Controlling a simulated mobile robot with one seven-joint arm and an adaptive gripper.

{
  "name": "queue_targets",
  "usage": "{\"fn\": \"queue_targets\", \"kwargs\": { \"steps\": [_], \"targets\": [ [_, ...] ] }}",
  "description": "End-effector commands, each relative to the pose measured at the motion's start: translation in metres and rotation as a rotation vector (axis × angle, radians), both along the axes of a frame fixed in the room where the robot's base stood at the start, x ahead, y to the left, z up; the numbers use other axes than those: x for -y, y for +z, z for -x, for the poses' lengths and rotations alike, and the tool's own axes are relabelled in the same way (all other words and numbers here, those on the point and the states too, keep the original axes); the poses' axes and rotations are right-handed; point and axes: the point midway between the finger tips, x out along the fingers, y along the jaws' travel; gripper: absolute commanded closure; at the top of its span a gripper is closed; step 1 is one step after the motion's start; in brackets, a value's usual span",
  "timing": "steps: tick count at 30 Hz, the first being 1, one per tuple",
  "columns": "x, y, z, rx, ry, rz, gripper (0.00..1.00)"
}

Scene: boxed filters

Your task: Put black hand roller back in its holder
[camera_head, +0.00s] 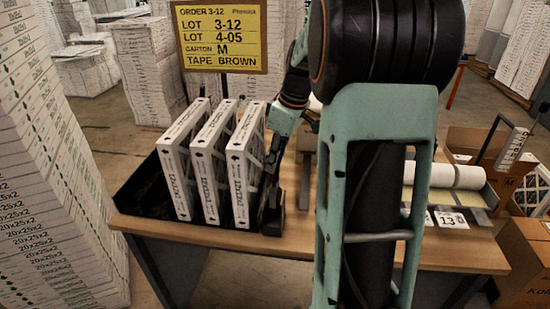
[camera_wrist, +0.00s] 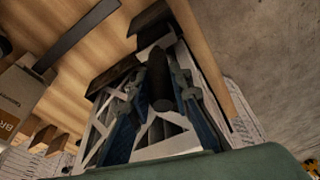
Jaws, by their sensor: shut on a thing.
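My gripper (camera_wrist: 157,95) is shut on a dark rod-like handle (camera_wrist: 158,75), which I take to be the black hand roller; it stands between the two fingers. In the head view my gripper (camera_head: 270,190) points down just right of the rightmost white filter, near the table's front edge. A dark block (camera_head: 272,221) is at the tabletop below it. Dark blocks (camera_wrist: 112,76) also show past the fingertips in the wrist view. I cannot tell which dark parts are roller and which are holder, or whether they touch. My arm hides part of the table.
Three white boxed filters (camera_head: 210,175) stand upright in a black tray (camera_head: 146,190), close to my gripper's left. A yellow order sign (camera_head: 222,38) is behind them. A white roll (camera_head: 455,176) lies at the table's right. The wooden table (camera_head: 190,233) has a narrow bare front strip.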

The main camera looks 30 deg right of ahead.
Motion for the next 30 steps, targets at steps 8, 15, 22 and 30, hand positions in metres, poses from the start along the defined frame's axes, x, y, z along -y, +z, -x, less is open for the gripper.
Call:
{"fn": "queue_targets", "kwargs": {
  "steps": [8,15,22,30],
  "targets": [
    [0.0,-0.039,0.0,-0.001,0.0,-0.001,1.0],
    [0.0,-0.068,0.0,0.0,0.0,0.0,1.0],
    [0.0,-0.089,0.0,0.0,0.001,0.0,1.0],
    [0.0,-0.092,0.0,0.002,0.001,0.0,1.0]
  ]
}}
